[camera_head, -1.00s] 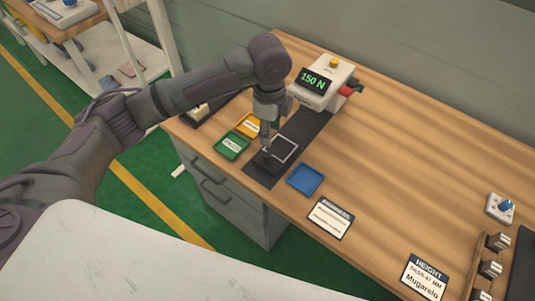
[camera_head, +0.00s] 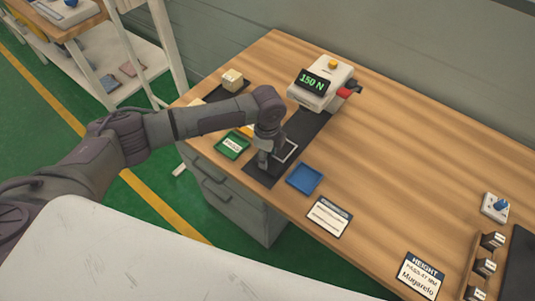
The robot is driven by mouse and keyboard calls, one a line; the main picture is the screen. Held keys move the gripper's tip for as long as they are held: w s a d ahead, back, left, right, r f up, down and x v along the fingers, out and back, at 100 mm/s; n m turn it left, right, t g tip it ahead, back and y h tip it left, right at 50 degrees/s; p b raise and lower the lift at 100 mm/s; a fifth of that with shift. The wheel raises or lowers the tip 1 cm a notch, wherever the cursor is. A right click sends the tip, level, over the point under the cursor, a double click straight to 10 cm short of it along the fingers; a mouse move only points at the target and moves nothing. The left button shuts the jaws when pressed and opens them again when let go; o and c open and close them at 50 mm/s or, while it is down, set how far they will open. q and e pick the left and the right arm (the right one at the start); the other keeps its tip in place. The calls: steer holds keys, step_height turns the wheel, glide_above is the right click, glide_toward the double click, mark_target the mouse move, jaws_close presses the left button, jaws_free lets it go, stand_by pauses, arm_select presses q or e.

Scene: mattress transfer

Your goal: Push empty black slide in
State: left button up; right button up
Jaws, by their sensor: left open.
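The black slide (camera_head: 289,151) is a dark square piece with a pale rim on a dark strip (camera_head: 261,175) that runs back to the tester showing "150 N" (camera_head: 320,83). It lies at the near part of the strip, away from the tester, and is partly hidden by my left gripper. No item shows on its visible part. My left gripper (camera_head: 266,162) points down at the slide's near left side, open. Whether it touches the slide cannot be told. My right gripper is not in view.
A green tray (camera_head: 232,146) and a partly hidden yellow tray lie left of the strip; a blue tray (camera_head: 305,179) lies right of it. A cream block (camera_head: 232,78) sits at the back left. Labels lie along the front edge. The table's middle right is clear.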

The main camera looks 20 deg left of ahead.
arm_select(q)
steer(key=shift+f, duration=0.1)
jaws_close()
stand_by(0.3)
